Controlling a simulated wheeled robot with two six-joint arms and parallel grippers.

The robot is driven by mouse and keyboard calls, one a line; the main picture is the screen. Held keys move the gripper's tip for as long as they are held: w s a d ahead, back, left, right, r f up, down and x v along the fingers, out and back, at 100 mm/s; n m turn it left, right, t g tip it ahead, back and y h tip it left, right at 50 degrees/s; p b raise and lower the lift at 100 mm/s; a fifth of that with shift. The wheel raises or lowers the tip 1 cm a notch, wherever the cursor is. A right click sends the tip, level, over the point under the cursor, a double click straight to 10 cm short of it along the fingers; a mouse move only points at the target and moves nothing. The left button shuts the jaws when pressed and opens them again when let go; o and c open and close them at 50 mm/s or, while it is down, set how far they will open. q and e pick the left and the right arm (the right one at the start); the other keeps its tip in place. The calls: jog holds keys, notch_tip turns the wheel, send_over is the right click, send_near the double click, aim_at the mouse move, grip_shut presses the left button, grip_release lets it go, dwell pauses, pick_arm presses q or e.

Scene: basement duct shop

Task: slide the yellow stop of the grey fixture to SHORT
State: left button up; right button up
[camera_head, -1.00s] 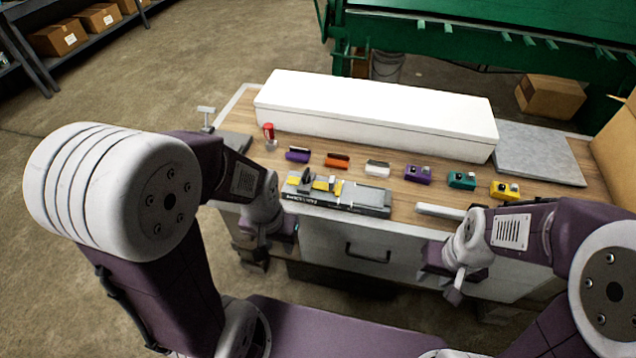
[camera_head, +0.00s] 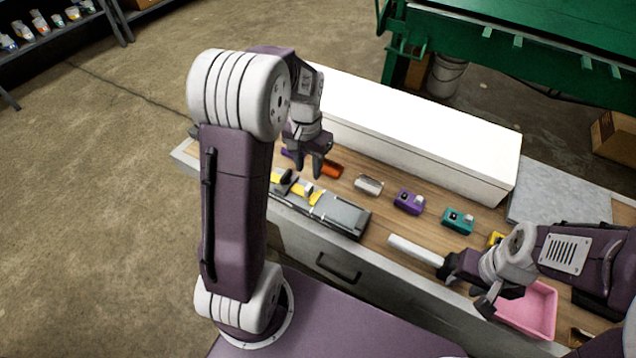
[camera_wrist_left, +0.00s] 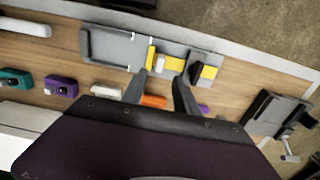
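The grey fixture (camera_head: 345,214) lies along the near left part of the bench, with a yellow strip, a dark block and small pale parts at its left end. Its yellow stop (camera_head: 301,190) appears to be among these parts; it also shows in the left wrist view (camera_wrist_left: 152,57), but stop and strip are hard to separate. The SHORT mark is not readable. My left gripper (camera_head: 311,171) is open and empty, pointing down just behind the fixture's yellow end. In the left wrist view its fingers (camera_wrist_left: 159,90) stand apart, short of the yellow parts. My right gripper (camera_head: 468,288) looks open, beside a pale bar.
Orange (camera_head: 329,168), white (camera_head: 368,184), purple (camera_head: 410,202) and teal (camera_head: 458,221) small items stand in a row behind the fixture. A long white box (camera_head: 420,140) bounds the back. The pale bar (camera_head: 416,251) and a pink bin (camera_head: 541,308) are at right.

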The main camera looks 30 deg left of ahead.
aim_at(309, 187)
pick_arm(q)
jog(key=shift+s+a+f, duration=0.2)
jog(key=shift+s+f, duration=0.05)
jog(key=shift+f, duration=0.2)
jog(key=shift+s+a+f, duration=0.15)
jog(key=shift+s+f, duration=0.05)
jog(key=shift+f, duration=0.25)
jog(key=f, duration=0.4)
jog(key=w+f, duration=0.1)
jog(key=f, duration=0.1)
jog(key=shift+d+f, duration=0.25)
jog(key=shift+d, duration=0.15)
jog(key=shift+s+a+f, duration=0.15)
jog(key=shift+s+f, duration=0.1)
jog(key=shift+f, duration=0.15)
jog(key=shift+w, duration=0.1)
grip_shut()
